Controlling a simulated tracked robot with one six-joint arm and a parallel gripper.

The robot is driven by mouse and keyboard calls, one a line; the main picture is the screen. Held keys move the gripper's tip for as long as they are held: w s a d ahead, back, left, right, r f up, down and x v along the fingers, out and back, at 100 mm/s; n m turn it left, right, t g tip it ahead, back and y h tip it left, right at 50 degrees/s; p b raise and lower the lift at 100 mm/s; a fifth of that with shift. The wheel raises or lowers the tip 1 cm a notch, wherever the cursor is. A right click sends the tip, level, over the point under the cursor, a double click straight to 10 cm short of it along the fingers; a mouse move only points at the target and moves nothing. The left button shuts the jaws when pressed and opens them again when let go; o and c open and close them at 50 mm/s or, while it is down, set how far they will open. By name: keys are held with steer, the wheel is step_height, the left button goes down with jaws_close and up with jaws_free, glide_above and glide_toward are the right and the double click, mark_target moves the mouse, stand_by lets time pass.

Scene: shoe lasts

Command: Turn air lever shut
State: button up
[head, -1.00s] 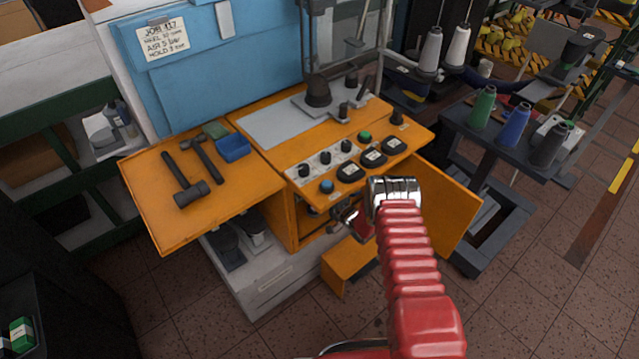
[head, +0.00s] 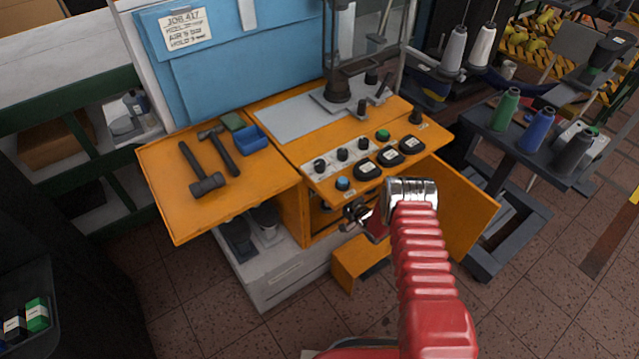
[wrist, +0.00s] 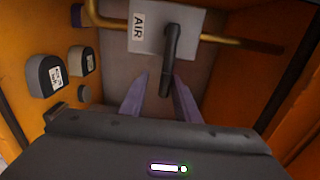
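In the wrist view a dark air lever (wrist: 171,60) hangs downward from a light plate (wrist: 196,25) with an AIR label (wrist: 138,24). A brass pipe (wrist: 245,41) runs across behind it. My gripper (wrist: 161,76) is open, with one finger on each side of the lever's lower part. I cannot tell whether either finger touches it. In the head view my gripper (head: 355,212) is at the open front of the orange cabinet, below the control panel. The lever is hidden there.
Orange cabinet walls (wrist: 285,75) stand close on both sides in the wrist view. Dark gauge-like knobs (wrist: 45,76) are at the left. In the head view an open orange door (head: 462,208) is right of my arm. Hammers (head: 205,183) lie on the left shelf.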

steer(key=shift+r, duration=0.1)
steer(key=shift+d, duration=0.15)
steer(key=v, duration=1.3)
steer(key=shift+s, duration=0.3)
steer(key=shift+d, duration=0.1)
